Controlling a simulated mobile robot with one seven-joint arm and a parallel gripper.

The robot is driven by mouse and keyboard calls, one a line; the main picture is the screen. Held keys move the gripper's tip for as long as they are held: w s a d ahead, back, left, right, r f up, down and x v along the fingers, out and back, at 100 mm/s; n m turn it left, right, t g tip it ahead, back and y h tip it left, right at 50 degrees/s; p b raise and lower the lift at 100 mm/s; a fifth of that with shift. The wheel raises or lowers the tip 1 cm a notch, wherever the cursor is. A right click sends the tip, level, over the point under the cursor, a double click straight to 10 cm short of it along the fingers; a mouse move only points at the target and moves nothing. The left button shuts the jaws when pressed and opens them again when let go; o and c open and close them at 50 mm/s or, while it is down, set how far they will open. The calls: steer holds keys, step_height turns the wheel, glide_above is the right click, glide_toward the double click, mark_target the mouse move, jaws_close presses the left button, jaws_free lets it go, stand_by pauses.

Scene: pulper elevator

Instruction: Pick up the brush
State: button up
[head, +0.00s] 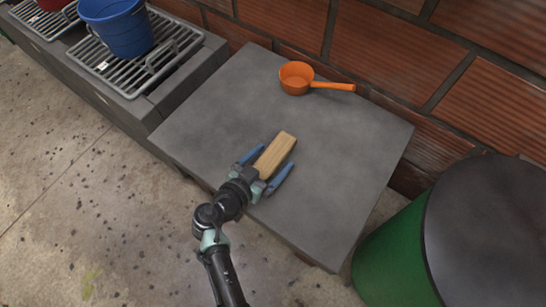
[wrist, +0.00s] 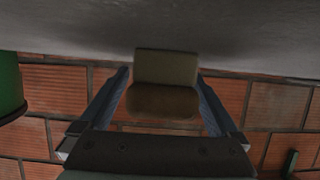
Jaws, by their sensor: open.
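The brush (head: 276,151) is a light wooden block at the near part of the grey slab (head: 205,105). In the wrist view the brush (wrist: 166,68) looks dark olive-brown, with a browner lower part that may be its bristles. My gripper (head: 276,157) is open, with one blue finger on each side of the brush. In the wrist view the gripper (wrist: 161,75) also has the brush between its fingers, with a gap visible on both sides. Whether the brush touches the slab is hard to tell.
An orange ladle-like pot (head: 297,79) stands at the back of the slab by the brick wall (head: 450,60). A green drum (head: 395,255) with a dark lid stands at right. A blue bucket (head: 122,28) sits on a metal grate (head: 160,62) at upper left.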

steer(key=c, duration=1.5)
